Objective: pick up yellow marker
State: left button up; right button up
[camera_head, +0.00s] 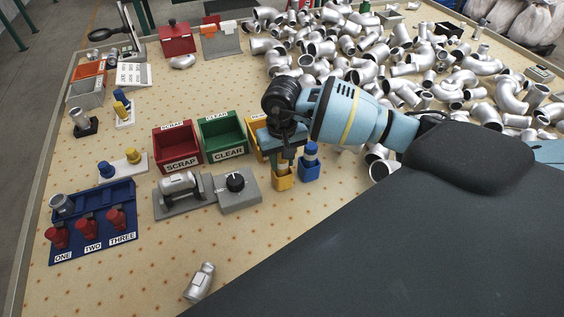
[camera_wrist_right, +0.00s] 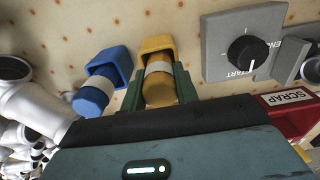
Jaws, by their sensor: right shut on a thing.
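The yellow marker (camera_wrist_right: 159,84), with a white band, stands in its yellow holder (camera_head: 282,182); the holder's rim also shows in the right wrist view (camera_wrist_right: 157,43). My right gripper (camera_wrist_right: 160,92) is shut on the marker, with one green finger on each side of it. In the head view my right gripper (camera_head: 284,150) comes down over the yellow holder and mostly hides the marker. The blue marker (camera_head: 311,151) stands in a blue holder (camera_head: 308,174) just right of it. My left gripper is not in view.
A grey block with a black dial (camera_head: 236,184) and a grey fixture holding a metal part are to the left. The red SCRAP bin (camera_head: 177,146) and green CLEAR bin (camera_head: 221,136) stand behind. Several metal pipe fittings cover the back right. The table front is mostly clear.

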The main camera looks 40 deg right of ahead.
notch_tip(320, 180, up, 10)
jog(key=shift+r+b, duration=0.1)
jog(key=shift+b, duration=0.2)
jog(key=o, duration=0.3)
grip_shut()
